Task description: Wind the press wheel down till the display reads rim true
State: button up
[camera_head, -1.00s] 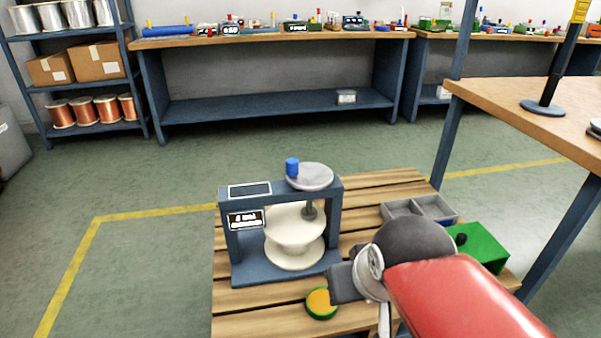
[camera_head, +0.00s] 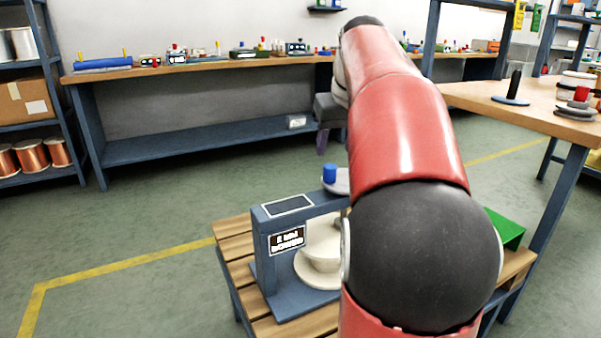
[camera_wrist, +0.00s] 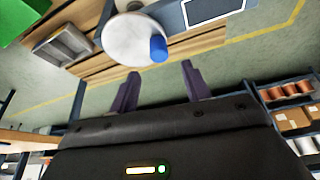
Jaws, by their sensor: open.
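The press (camera_head: 262,240) is a blue-grey frame on a slatted wooden pallet. Its pale press wheel (camera_head: 342,186) lies flat on top with an upright blue knob (camera_head: 329,173). The display (camera_head: 287,240) on the left post shows two lines, seemingly "2 mm" over an unclear word. A cream spool (camera_head: 318,262) stands inside the frame, partly hidden by my arm. My gripper (camera_head: 327,148) points down above the wheel's knob. In the wrist view my gripper (camera_wrist: 158,78) is open and empty; the wheel (camera_wrist: 130,40) and knob (camera_wrist: 158,48) appear just beyond its fingertips.
A green box (camera_head: 505,228) and a grey divided tray (camera_wrist: 62,46) share the pallet (camera_head: 228,232). A workbench (camera_head: 575,120) stands at the right and a long bench (camera_head: 200,72) at the back. Shelves with copper spools stand left. The floor left of the pallet is clear.

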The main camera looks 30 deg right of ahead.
aim_at(330, 166)
jog(key=b+x, duration=0.1)
jog(key=x, duration=0.6)
jog(key=shift+f+b, duration=0.2)
jog(key=shift+b, duration=0.2)
jog(key=c, duration=1)
jog(key=shift+w+r+m, duration=0.1)
jog(key=shift+m, duration=0.2)
